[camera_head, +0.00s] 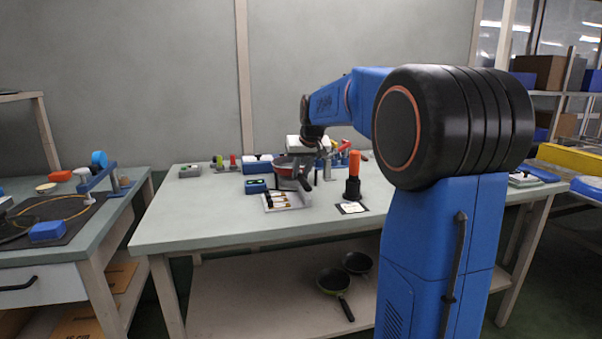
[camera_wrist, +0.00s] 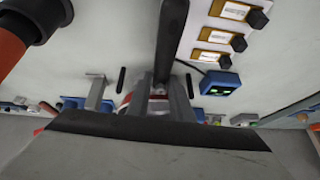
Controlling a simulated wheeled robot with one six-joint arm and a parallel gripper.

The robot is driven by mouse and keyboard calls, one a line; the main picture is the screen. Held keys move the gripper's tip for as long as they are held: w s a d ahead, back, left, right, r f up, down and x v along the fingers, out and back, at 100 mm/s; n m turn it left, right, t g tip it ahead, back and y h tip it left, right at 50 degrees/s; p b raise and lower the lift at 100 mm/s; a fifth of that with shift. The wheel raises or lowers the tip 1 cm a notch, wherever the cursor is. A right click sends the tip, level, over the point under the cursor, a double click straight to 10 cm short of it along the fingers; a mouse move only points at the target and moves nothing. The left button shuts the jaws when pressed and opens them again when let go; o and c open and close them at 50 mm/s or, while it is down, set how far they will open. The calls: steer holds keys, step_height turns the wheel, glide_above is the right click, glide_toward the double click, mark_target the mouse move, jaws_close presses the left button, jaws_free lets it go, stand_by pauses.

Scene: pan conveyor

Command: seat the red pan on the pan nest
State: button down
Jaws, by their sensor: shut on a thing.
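The red pan (camera_head: 284,162) is in the middle of the table in the head view, partly hidden by my arm's end. My gripper (camera_head: 304,172) is at the pan's right side and shut on its dark handle, which points toward the front. In the wrist view, the dark handle (camera_wrist: 172,40) runs up from between the fingers of my gripper (camera_wrist: 160,92). Only a little red shows there behind the fingers. I cannot tell whether the pan hangs free or touches something below. I cannot clearly pick out the pan nest.
A white rack with several labelled knobs (camera_head: 287,207) and a blue display box (camera_head: 256,186) stand close in front. An orange-topped black cylinder (camera_head: 353,178) stands to the right. Small items line the back edge. The table's front left is clear. Two pans lie on the lower shelf (camera_head: 240,305).

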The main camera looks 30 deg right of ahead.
steer(key=shift+f, duration=0.4)
steer(key=c, duration=1.5)
jaws_free()
steer(key=v, duration=1.7)
steer(key=shift+s+r, duration=0.1)
steer(key=shift+r, duration=0.05)
steer(key=shift+a, duration=0.1)
steer(key=s+a+f+n, duration=0.1)
steer(key=s+a+f, duration=0.5)
steer(key=s, duration=0.3)
steer(key=s+a+f+n, duration=0.1)
steer(key=s+a+f, duration=0.5)
steer(key=s, duration=0.2)
steer(key=shift+n+g+y, duration=0.5)
steer(key=shift+n+g, duration=0.1)
steer(key=shift+n, duration=0.1)
steer(key=s+a+f, duration=0.1)
steer(key=s+f, duration=0.4)
steer(key=s+a+f, duration=0.2)
steer(key=s+f, duration=0.3)
steer(key=f, duration=0.1)
steer(key=s+a+f, duration=0.2)
steer(key=s+f, duration=0.3)
steer(key=s, duration=0.1)
steer(key=shift+a+f, duration=0.25)
steer(key=shift+f, duration=0.05)
